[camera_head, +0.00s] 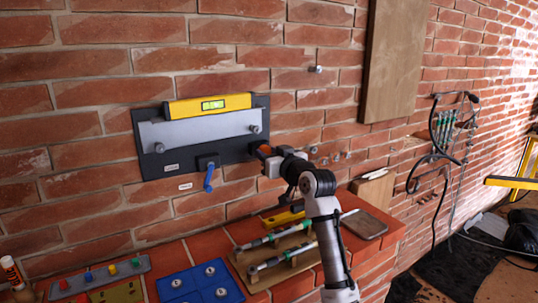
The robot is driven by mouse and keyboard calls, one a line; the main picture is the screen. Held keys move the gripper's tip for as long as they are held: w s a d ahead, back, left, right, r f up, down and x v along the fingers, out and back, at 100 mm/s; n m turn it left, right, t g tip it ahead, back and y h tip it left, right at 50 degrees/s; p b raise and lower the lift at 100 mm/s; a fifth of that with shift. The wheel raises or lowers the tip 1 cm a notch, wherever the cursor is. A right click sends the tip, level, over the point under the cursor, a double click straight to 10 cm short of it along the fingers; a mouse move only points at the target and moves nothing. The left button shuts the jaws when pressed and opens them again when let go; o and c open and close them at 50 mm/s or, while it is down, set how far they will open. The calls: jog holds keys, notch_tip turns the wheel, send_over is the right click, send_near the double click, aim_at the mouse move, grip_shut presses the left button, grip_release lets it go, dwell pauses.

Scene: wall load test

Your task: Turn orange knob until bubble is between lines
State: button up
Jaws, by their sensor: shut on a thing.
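A dark panel (142,133) with a grey plate (190,131) is fixed to the brick wall. A yellow spirit level (180,109) sits on top of the plate, with a green vial (213,104). The bubble's place against the lines is too small to tell. The orange knob (264,149) is at the panel's lower right, partly hidden by my gripper (268,159). My gripper is shut on the knob, reaching it from the right. A blue lever (208,177) hangs down from a dark block left of the knob.
Below is a brick ledge (196,246) with a blue board (201,285), a tool rack (277,268) and a tray of coloured pegs (101,275). A wooden board (392,60) and cables (440,140) hang on the wall to the right.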

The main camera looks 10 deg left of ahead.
jog(key=shift+r+m+p, duration=0.1)
jog(key=shift+m+p, duration=0.75)
jog(key=shift+m, duration=0.55)
jog(key=shift+m+p, duration=0.85)
jog(key=shift+m, duration=0.65)
jog(key=o, duration=1)
jog(key=shift+d, duration=0.1)
